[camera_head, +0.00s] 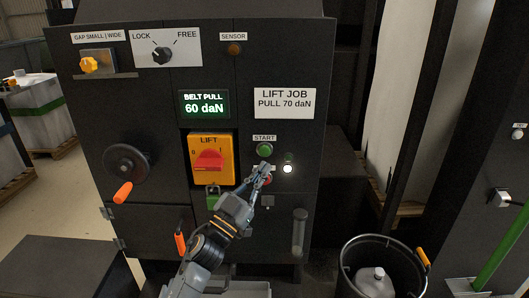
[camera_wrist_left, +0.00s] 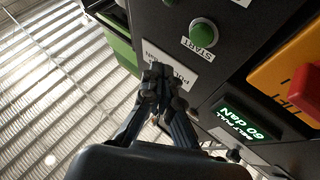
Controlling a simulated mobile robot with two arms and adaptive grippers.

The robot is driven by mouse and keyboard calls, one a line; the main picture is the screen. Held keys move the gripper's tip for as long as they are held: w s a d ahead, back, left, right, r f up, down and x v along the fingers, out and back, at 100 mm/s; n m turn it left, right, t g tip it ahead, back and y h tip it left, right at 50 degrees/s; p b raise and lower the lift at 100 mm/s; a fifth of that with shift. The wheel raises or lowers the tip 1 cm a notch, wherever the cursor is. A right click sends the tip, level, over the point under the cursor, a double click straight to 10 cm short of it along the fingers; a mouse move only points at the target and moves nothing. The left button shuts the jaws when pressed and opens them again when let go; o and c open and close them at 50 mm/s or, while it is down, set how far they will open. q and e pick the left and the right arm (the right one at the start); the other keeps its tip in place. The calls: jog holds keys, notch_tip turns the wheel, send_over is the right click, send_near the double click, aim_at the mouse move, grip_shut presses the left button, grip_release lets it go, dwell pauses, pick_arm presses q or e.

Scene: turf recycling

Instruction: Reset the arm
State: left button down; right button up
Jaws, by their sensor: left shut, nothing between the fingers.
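My left gripper (camera_head: 264,170) is in front of the dark control panel (camera_head: 225,85), just below the green START button (camera_head: 264,150). Its fingers are shut with nothing between them. It partly covers a red part below START. In the left wrist view the shut fingertips (camera_wrist_left: 160,75) are close to the panel face, beside a white label; the green START button (camera_wrist_left: 203,32) is apart from them. I cannot tell whether the fingertips touch the panel. My right gripper is not in view.
The orange LIFT switch (camera_head: 211,160) with its red handle is left of the gripper. The handwheel (camera_head: 127,162) stands out at the left. The belt pull display (camera_head: 205,104) reads 60 daN. A white lamp (camera_head: 287,169) is lit. A black bucket (camera_head: 350,270) stands at lower right.

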pick_arm(q)
jog(key=a+f+n+g+y, duration=0.1)
jog(key=a+f+n+y, duration=0.2)
jog(key=f, duration=0.9)
jog(key=a+f+n+g+y, duration=0.15)
jog(key=f+y, duration=0.25)
jog(key=f, duration=0.8)
jog(key=s+a+f+n+g+y, duration=0.1)
jog(key=s+a+f+g+y, duration=0.15)
jog(key=s+f, duration=0.6)
jog(key=s+a+f+n+g+y, duration=0.1)
jog(key=s+a+f+g, duration=0.2)
jog(key=f, duration=1)
jog(key=s+a+f+n+g+y, duration=0.1)
jog(key=s+a+f, duration=0.2)
jog(key=s+f, duration=0.55)
jog(key=s+a+f+g, duration=0.2)
jog(key=s+f, duration=0.4)
jog(key=s, duration=0.6)
jog(key=s+a+f+g+y, duration=0.1)
jog(key=s+f+g, duration=0.3)
jog(key=s, duration=0.8)
jog(key=s+a+f+g+y, duration=0.1)
jog(key=s+a+f+g, duration=0.2)
jog(key=s+f, duration=0.5)
jog(key=s, duration=0.5)
jog(key=shift+a+f, duration=0.2)
jog(key=shift+w, duration=0.1)
